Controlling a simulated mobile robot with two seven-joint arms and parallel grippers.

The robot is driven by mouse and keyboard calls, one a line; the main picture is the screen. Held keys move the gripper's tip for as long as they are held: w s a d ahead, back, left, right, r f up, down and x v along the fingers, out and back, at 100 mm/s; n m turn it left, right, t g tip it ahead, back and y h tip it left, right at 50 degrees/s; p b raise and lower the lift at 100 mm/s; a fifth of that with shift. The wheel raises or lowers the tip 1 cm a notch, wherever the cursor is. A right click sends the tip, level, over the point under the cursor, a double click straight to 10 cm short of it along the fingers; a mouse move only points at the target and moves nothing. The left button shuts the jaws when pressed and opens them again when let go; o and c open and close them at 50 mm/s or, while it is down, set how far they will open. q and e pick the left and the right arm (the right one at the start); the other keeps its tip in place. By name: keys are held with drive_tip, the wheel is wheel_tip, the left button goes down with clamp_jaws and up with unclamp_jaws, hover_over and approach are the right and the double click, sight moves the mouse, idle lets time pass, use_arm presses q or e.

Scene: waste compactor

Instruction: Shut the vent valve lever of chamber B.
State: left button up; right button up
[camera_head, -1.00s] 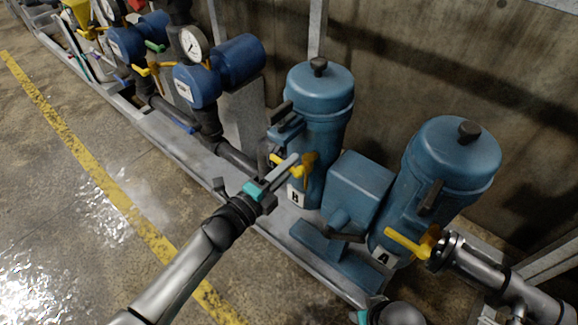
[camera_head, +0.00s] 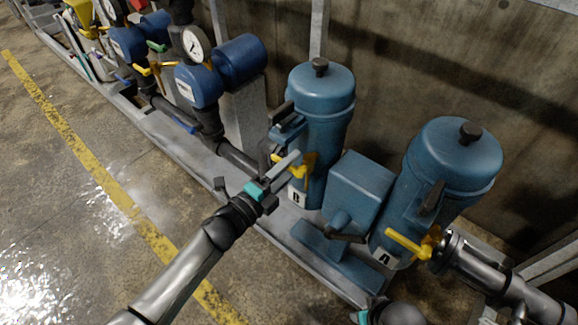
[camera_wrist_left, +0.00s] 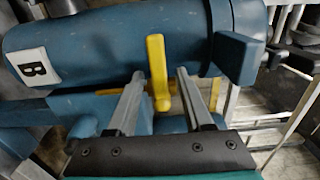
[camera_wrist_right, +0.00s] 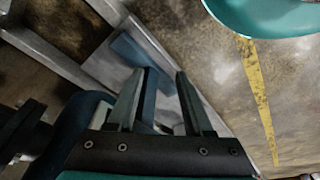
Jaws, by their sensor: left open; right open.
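Chamber B (camera_head: 322,95) is the left of two blue canisters in the head view, with a white B label (camera_head: 297,196) low on it. Its yellow vent valve lever (camera_head: 307,168) sticks out from its lower side; it also shows in the left wrist view (camera_wrist_left: 157,70), upright in the picture. My left gripper (camera_head: 284,168) is open at this lever. In the left wrist view its two fingers (camera_wrist_left: 162,92) stand either side of the lever, with gaps visible. My right gripper (camera_wrist_right: 158,82) is open and empty in its wrist view, above the skid and floor.
Chamber A (camera_head: 450,160), with its own yellow lever (camera_head: 408,243), stands to the right. A blue box (camera_head: 358,190) sits between the chambers. Blue gauge units (camera_head: 238,60) and pipes line the skid to the left. The floor in front is open.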

use_arm(q)
drive_tip(key=p+v, duration=0.3)
drive_tip(key=v, duration=1.2)
use_arm(e)
drive_tip(key=s+d+f, duration=0.1)
drive_tip(key=s+f, duration=0.2)
drive_tip(key=f, duration=0.3)
drive_tip(key=shift+s+d+f+g, duration=0.2)
drive_tip(key=shift+d+f+g, duration=0.1)
drive_tip(key=shift+d, duration=0.1)
use_arm(q)
drive_tip(key=shift+s+a, duration=0.1)
